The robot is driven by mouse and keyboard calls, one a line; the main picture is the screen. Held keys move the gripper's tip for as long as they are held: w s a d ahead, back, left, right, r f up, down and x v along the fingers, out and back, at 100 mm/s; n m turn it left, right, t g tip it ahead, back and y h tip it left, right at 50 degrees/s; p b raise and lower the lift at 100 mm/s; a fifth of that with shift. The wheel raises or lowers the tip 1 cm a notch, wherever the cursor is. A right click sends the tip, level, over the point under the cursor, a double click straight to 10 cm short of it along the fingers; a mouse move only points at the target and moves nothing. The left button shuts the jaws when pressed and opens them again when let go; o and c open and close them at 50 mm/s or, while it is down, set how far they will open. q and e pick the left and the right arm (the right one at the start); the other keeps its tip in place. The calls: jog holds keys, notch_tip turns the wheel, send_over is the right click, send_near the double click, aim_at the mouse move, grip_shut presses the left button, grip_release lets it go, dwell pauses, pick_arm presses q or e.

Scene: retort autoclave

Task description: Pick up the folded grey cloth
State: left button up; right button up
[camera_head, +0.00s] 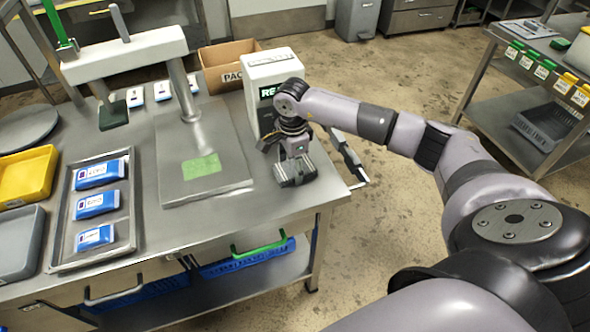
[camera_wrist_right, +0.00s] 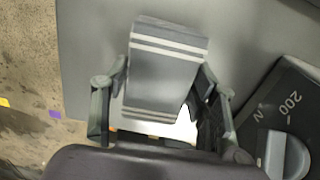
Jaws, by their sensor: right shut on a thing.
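The folded grey cloth (camera_wrist_right: 166,72) has pale stripes and lies between the fingers of my right gripper (camera_wrist_right: 160,100) in the right wrist view. The gripper is shut on it, with one finger at each side. In the head view the right gripper (camera_head: 296,170) is at the right end of the steel table, in front of a white box with a green display. The cloth (camera_head: 297,181) shows there only in part below the fingers. I cannot tell whether it still touches the table. My left gripper is not in view.
The white display box (camera_head: 272,80) stands close behind the gripper. A press (camera_head: 130,55) with a flat steel plate (camera_head: 215,185) is to its left. A metal tray (camera_head: 68,245) holds blue-and-white packs. The table's right edge is close to the gripper.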

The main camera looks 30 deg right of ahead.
aim_at(293, 167)
jog(key=shift+c, duration=0.6)
jog(key=shift+r, duration=0.5)
notch_tip(293, 167, up, 19)
jog(key=b, duration=0.3)
